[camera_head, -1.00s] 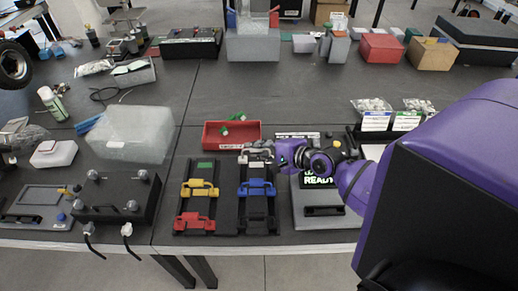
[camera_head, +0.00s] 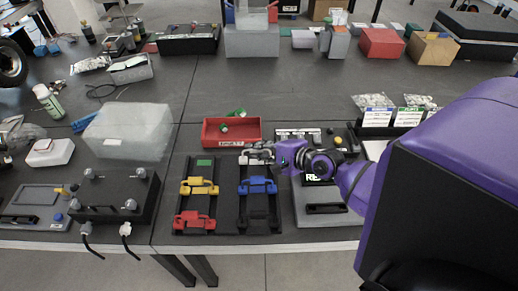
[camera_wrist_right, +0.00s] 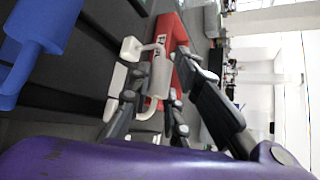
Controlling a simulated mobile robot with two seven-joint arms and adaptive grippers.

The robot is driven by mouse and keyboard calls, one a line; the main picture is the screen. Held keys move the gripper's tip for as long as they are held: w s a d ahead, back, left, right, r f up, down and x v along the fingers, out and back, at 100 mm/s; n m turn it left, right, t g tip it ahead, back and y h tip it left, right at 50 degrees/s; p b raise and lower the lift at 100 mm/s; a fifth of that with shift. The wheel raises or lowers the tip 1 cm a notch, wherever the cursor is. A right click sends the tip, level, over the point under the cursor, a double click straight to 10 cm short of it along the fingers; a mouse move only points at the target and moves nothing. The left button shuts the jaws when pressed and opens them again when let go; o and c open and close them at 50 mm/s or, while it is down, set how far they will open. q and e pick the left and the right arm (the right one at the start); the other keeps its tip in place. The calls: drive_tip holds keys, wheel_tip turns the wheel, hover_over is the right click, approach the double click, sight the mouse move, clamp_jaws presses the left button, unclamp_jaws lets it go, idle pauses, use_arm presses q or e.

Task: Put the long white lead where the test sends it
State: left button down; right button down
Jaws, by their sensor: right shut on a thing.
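My right gripper (camera_head: 262,153) is over the far end of the right black rack (camera_head: 258,210). In the wrist view, its dark fingers (camera_wrist_right: 150,100) are shut on a white lead (camera_wrist_right: 160,75) with a bent handle. In the head view the fingers mostly hide this lead. The wrist view does not show clearly whether it still touches the rack. A blue lead (camera_head: 257,186) lies across the right rack. A yellow lead (camera_head: 199,186) and a red lead (camera_head: 194,220) lie across the left rack (camera_head: 203,203). My left gripper is out of view.
A red bin (camera_head: 212,139) with green pieces stands just behind the racks. A grey unit (camera_head: 325,218) with a partly hidden "READY" sign is to the right. A black box (camera_head: 115,200) with knobs and hanging cables is at left.

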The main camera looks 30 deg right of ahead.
drive_tip(key=shift+f, duration=0.4)
drive_tip(key=c, duration=1.5)
unclamp_jaws()
drive_tip(key=shift+c, duration=0.2)
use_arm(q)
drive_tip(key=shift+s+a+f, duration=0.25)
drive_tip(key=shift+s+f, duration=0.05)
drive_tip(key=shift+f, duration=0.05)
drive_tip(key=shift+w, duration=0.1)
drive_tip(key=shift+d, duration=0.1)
use_arm(e)
drive_tip(key=v, duration=1.2)
drive_tip(key=shift+r, duration=0.1)
